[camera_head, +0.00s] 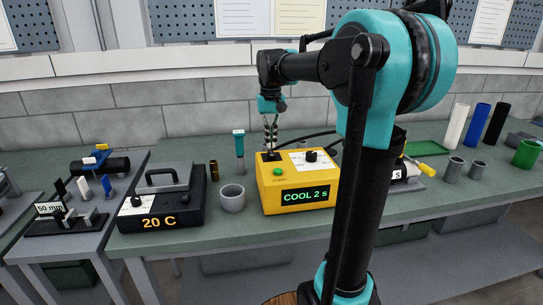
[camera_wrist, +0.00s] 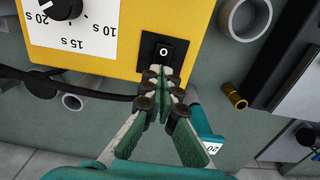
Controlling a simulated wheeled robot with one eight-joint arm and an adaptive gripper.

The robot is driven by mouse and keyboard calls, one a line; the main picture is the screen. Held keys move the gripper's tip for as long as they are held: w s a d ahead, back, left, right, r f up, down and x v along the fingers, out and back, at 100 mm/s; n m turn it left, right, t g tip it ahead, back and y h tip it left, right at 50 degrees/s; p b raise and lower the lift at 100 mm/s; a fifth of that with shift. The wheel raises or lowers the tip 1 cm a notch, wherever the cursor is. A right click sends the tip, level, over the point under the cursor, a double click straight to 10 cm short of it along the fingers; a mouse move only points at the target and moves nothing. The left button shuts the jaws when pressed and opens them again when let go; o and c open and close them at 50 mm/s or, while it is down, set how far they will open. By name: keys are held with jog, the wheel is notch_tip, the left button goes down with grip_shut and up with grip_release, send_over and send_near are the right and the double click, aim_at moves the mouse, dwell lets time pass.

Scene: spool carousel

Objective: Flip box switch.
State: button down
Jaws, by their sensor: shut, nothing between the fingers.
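The yellow box (camera_head: 300,180) stands on the green bench, its display reading "COOL 2 s", with a green START button (camera_head: 278,172) on top. Its black rocker switch (camera_wrist: 164,52), marked "O", shows in a black plate in the wrist view. My gripper (camera_head: 270,147) points down over the back left of the box top. In the wrist view my gripper (camera_wrist: 164,70) is shut and empty, its tips close beside the switch's edge. I cannot tell whether they touch it. The box's black dial (camera_wrist: 62,8) sits on a white scale with second marks.
A black unit (camera_head: 165,205) reading "20 C" and a grey cup (camera_head: 232,197) stand left of the box. A teal-handled tool (camera_head: 239,142) stands behind the cup. A black cable (camera_wrist: 70,85) runs behind the box. Tubes (camera_head: 478,125) and a green tray (camera_head: 428,145) are at right.

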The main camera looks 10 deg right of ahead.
jog(key=shift+f, duration=1.05)
dwell(0.4)
jog(key=shift+r, duration=3.55)
